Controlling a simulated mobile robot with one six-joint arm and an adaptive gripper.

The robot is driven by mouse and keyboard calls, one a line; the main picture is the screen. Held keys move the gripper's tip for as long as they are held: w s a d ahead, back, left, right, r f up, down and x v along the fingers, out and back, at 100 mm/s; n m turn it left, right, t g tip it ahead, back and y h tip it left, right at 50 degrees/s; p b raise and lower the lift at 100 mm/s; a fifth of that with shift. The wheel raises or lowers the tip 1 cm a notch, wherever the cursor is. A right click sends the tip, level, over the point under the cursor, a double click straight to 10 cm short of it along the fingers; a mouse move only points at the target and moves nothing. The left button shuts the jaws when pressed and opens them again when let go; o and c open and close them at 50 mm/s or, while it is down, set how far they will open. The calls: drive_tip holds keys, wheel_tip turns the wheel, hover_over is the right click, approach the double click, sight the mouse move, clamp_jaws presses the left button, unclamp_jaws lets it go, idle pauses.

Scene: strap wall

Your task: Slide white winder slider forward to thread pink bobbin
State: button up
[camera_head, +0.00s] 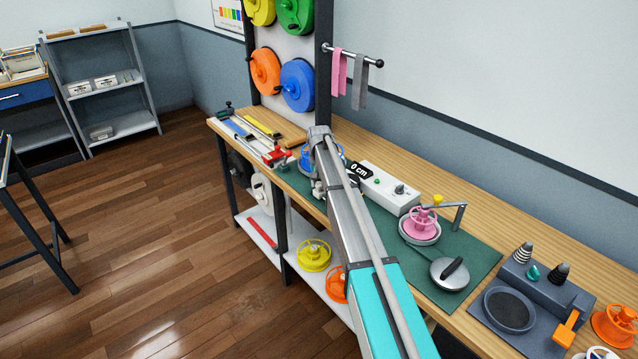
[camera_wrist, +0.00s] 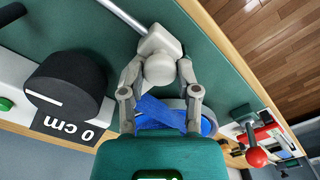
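The white winder slider (camera_wrist: 160,48) has a rounded knob and shows at the top centre of the wrist view, at the end of a thin metal rod. My gripper (camera_wrist: 160,72) has its two fingers on either side of the knob and seems shut on it; the contact faces are hard to see. In the head view my arm hides the slider and most of the gripper. The pink bobbin (camera_head: 421,222) sits upright on a round metal base on the green mat (camera_head: 470,250), right of my arm.
A white control box (camera_head: 388,188) stands behind my arm. A dark cylinder (camera_wrist: 68,82) with a "0 cm" label (camera_wrist: 70,127) is left of my gripper. A blue spool (camera_wrist: 172,115) lies below the fingers. A bent metal arm (camera_head: 458,214) stands beside the bobbin.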

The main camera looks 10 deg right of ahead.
sight(319, 183)
clamp_jaws()
drive_tip(key=s+d, duration=0.4)
drive_tip(key=s, duration=0.3)
drive_tip(key=s+d, duration=0.4)
drive_tip(key=s, duration=0.3)
drive_tip(key=s+d, duration=0.4)
drive_tip(key=s, duration=0.3)
drive_tip(key=shift+s+d, duration=0.1)
drive_tip(key=shift+d, duration=0.05)
drive_tip(key=o, duration=0.8)
unclamp_jaws()
drive_tip(key=shift+s, duration=0.1)
drive_tip(key=shift+c, duration=0.2)
drive_tip(key=shift+w, duration=0.2)
drive_tip(key=w+a, duration=0.4)
drive_tip(key=w, duration=0.3)
drive_tip(key=w+a, duration=0.4)
drive_tip(key=w, duration=0.3)
drive_tip(key=w+a, duration=0.4)
drive_tip(key=w, duration=0.3)
drive_tip(key=shift+a, duration=0.15)
wheel_tip(319, 183, up, 14)
drive_tip(key=p, duration=1.3)
drive_tip(key=shift+p, duration=0.4)
drive_tip(key=shift+f, duration=0.15)
